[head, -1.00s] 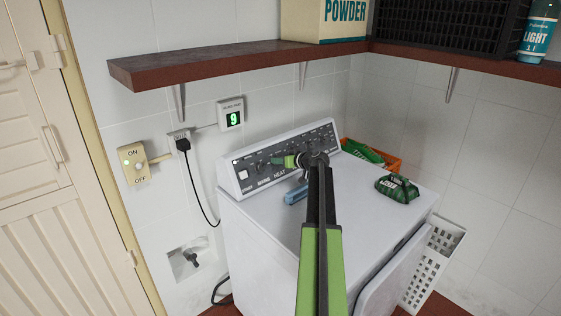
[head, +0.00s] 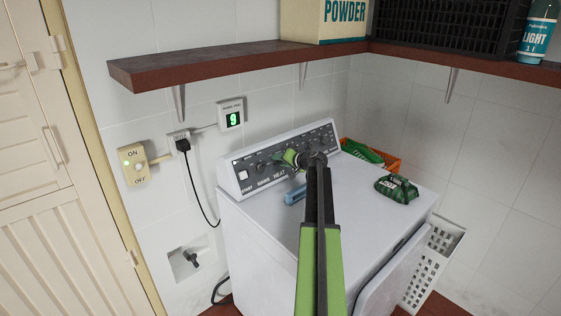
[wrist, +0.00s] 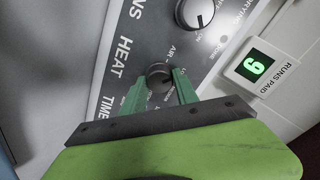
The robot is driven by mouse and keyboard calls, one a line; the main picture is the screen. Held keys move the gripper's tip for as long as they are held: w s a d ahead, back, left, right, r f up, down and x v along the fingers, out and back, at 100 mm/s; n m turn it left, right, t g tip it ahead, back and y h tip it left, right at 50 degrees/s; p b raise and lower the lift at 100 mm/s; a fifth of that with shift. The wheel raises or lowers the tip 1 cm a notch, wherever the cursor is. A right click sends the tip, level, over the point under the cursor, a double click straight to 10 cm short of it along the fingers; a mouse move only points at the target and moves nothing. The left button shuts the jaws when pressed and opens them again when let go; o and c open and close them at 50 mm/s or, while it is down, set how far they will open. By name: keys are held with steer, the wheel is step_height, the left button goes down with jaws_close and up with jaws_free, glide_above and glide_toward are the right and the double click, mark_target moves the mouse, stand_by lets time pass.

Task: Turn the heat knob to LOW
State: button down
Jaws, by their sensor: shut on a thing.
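In the head view, my gripper (head: 283,156) is at the panel of the white dryer (head: 322,214), above the word HEAT, and hides the knob.
A larger silver knob (wrist: 195,13) is close by on the panel. A green-lit display (head: 231,116) is on the wall. A blue object (head: 295,195) and a green item (head: 397,189) lie on the dryer top. A shelf (head: 240,62) runs above.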

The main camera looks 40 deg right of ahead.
steer(key=shift+m, duration=1.8)
steer(key=c, duration=0.9)
jaws_free()
steer(key=shift+c, duration=0.2)
steer(key=p+v, duration=0.7)
steer(key=v, duration=1)
steer(key=shift+s+r, duration=0.15)
steer(key=shift+r, duration=0.1)
